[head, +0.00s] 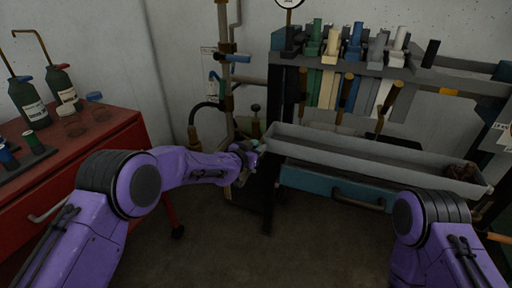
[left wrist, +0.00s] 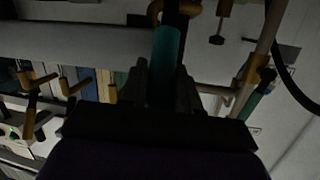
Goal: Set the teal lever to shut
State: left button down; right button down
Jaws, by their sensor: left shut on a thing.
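The teal lever (left wrist: 167,55) is a straight, round handle in the left wrist view. Its far end meets a dark and brass pipe fitting at the top of that view, and its near end lies between my fingers. My left gripper (left wrist: 162,88) is shut on it, one dark finger on each side. In the head view my left gripper (head: 246,156) is small and dark beside the left end of the grey trough, and it hides most of the lever there. My right gripper is out of view; only part of my right arm shows.
The grey trough (head: 372,158) runs right of my left gripper above a blue drawer (head: 335,187). Brass pipes (head: 226,100) with another blue-handled valve (head: 238,58) stand behind. A red cabinet (head: 82,160) with bottles is at left. Floor between is clear.

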pick_arm(q)
jog(key=c, duration=0.9)
grip_release()
jog(key=v, duration=1)
jog(key=shift+s+a, duration=0.15)
jog(key=shift+s, duration=0.1)
